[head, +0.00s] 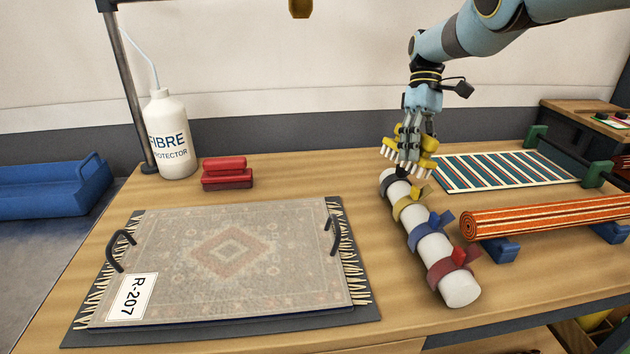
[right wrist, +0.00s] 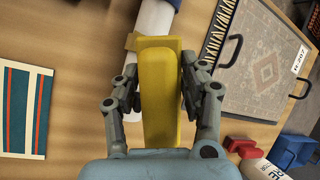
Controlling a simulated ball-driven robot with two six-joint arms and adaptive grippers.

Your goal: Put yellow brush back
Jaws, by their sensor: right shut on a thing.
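My right gripper (head: 412,158) is shut on the yellow brush (head: 429,146), which has pale bristles facing down. The brush is held just above the back end of a white roll (head: 460,287) and overlaps it in the head view; I cannot tell whether they touch. In the right wrist view the yellow brush (right wrist: 160,95) fills the space between the fingers (right wrist: 160,85), its top towards the camera. A red brush-like block (head: 228,172) lies on the table beside the white bottle. My left gripper is not in view.
The white bottle (head: 172,140) stands at the back left. A faded rug (head: 190,230) lies on a handled board in front. The white roll carries coloured straps. A striped rug (head: 500,170) and an orange rolled rug (head: 540,215) on blue supports are at the right. Bare wood shows around the red block.

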